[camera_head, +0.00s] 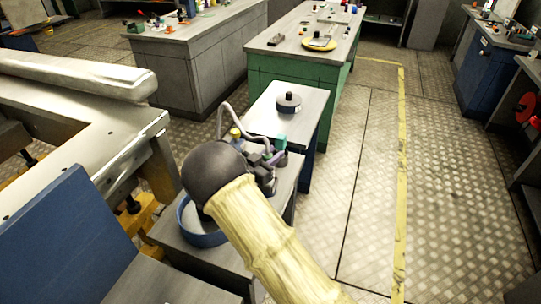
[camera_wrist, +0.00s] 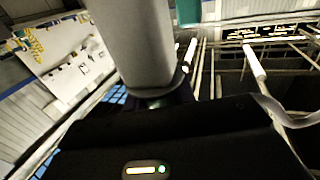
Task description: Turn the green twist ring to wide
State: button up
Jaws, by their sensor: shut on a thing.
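My gripper (camera_head: 266,164) is at the side bench, just beyond the dark round end of my cream-sleeved arm, which hides much of it. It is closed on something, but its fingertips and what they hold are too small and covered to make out. A small teal-green piece (camera_head: 281,141) shows right beside the gripper. I cannot tell whether it is the twist ring or whether the jaws touch it. The wrist view shows a thick grey cylinder (camera_wrist: 132,45) above a dark body with a lit indicator. No green ring and no wide mark can be read there.
A grey hose (camera_head: 227,108) arches behind the gripper, near a yellow knob (camera_head: 235,133). A blue round basin (camera_head: 203,236) is below my arm. A dark round object (camera_head: 289,103) sits on the small table beyond. Open floor (camera_head: 365,185) lies to the right.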

jog(key=shift+s+d+m+g+h, duration=0.1)
jog(key=shift+d+m+g+h, duration=0.05)
jog(key=shift+m+g+h, duration=0.6)
jog(key=shift+s+d+m+g+h, duration=0.1)
jog(key=shift+m+g+h, duration=0.55)
jog(key=shift+g+h, duration=0.15)
jog(key=shift+d+r+m+g, duration=0.1)
jog(key=shift+m+g, duration=0.2)
jog(key=shift+g, duration=0.15)
jog(key=o, duration=1)
notch_tip(320, 180, up, 10)
jog(key=b, duration=0.1)
